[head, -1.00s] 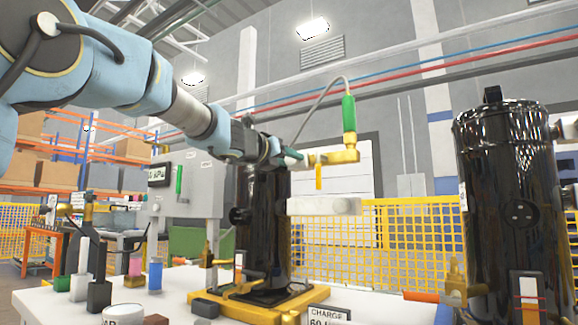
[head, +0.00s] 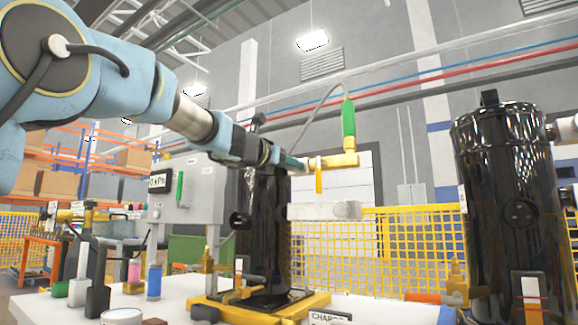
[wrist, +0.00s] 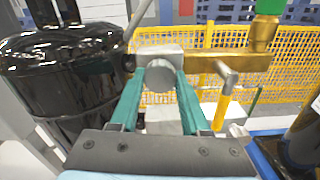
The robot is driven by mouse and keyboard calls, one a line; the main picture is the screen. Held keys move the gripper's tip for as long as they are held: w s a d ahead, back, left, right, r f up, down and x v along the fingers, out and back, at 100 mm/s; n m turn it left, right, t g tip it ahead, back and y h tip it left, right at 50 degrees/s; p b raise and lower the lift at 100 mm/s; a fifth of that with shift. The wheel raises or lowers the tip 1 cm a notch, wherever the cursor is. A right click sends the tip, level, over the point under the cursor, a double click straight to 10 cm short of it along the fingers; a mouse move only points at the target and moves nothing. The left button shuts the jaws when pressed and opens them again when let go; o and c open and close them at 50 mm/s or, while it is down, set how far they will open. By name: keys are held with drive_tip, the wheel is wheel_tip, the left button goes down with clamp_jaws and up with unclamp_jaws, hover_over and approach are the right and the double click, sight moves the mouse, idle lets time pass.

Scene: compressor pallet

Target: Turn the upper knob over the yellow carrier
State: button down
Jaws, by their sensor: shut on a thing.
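The yellow carrier (head: 262,309) stands on the white table and bears a tall black compressor (head: 263,225), whose black top shows at the left in the wrist view (wrist: 60,75). The upper knob (wrist: 159,77) is a round grey knob above the carrier, in front of a grey block. My gripper (wrist: 160,82) has its teal fingers on both sides of the knob and is shut on it. In the head view my gripper (head: 292,163) reaches in from the left at the compressor's top, and its fingers mostly hide the knob.
A brass fitting (head: 336,161) with a yellow lever (head: 319,181) and a green hose connector (head: 348,118) sits just right of the knob. A second black compressor (head: 512,200) stands at the right. A grey cabinet (head: 190,200) and yellow mesh fence (head: 410,250) stand behind.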

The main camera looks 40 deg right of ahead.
drive_tip(key=shift+c, duration=1.9)
unclamp_jaws()
drive_tip(key=shift+a, duration=0.1)
drive_tip(key=b+v, duration=0.1)
drive_tip(key=v, duration=0.9)
drive_tip(key=shift+a, duration=0.25)
drive_tip(key=shift+s+a, duration=0.1)
